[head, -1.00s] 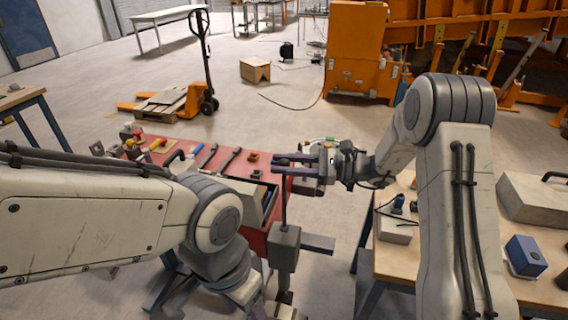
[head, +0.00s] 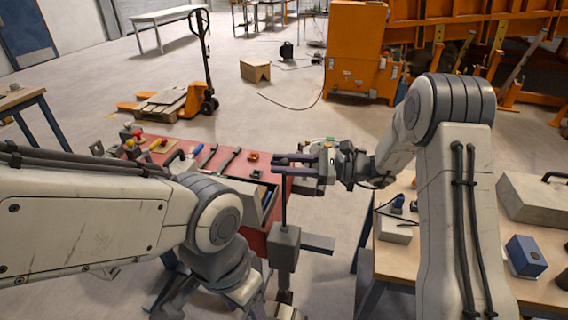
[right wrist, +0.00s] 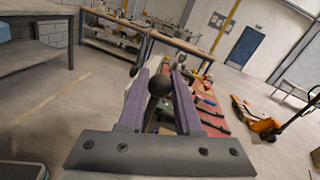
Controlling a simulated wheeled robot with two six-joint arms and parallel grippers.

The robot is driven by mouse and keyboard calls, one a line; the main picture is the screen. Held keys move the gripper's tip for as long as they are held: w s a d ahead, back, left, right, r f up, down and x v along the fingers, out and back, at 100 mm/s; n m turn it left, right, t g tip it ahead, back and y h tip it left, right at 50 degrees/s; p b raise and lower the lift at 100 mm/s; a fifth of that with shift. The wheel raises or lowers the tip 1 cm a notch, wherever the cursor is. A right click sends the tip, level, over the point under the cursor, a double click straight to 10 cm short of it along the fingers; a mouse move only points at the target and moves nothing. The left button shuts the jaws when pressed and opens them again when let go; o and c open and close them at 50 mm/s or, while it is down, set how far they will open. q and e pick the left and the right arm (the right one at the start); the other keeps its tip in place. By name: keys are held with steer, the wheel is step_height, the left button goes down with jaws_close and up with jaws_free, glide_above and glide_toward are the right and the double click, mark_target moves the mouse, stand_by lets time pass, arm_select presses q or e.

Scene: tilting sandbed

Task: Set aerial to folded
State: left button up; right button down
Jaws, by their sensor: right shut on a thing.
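The aerial (head: 284,212) is a thin dark rod that stands about upright on a grey box-shaped mount (head: 284,246). A round dark knob tops it, seen between the fingers in the right wrist view (right wrist: 160,85). My right gripper (head: 279,166) comes in from the right at the top of the rod and is shut on the aerial by its knob end. In the right wrist view its two purple-grey fingers (right wrist: 159,92) lie on either side of the knob. My left arm crosses the lower left, and its gripper is out of sight.
A red bench (head: 225,164) with tools and an open compartment stands just behind and left of the aerial. A wooden table (head: 402,258) with boxes stands at the right. An orange pallet truck (head: 204,95) is farther back. Open floor lies beyond the bench.

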steer(key=shift+w+d, duration=0.15)
steer(key=shift+w, duration=0.2)
steer(key=w+d+f+m, duration=0.2)
steer(key=w+m, duration=0.1)
steer(key=w, duration=0.3)
steer(key=w+d+f+m, duration=0.2)
steer(key=w+m, duration=0.2)
steer(key=w, duration=0.2)
steer(key=shift+w+f+t+y+b, duration=0.15)
steer(key=shift+w+t+y+b, duration=0.15)
steer(key=shift+t+y, duration=0.1)
steer(key=c, duration=0.6)
jaws_free()
steer(key=shift+s, duration=0.1)
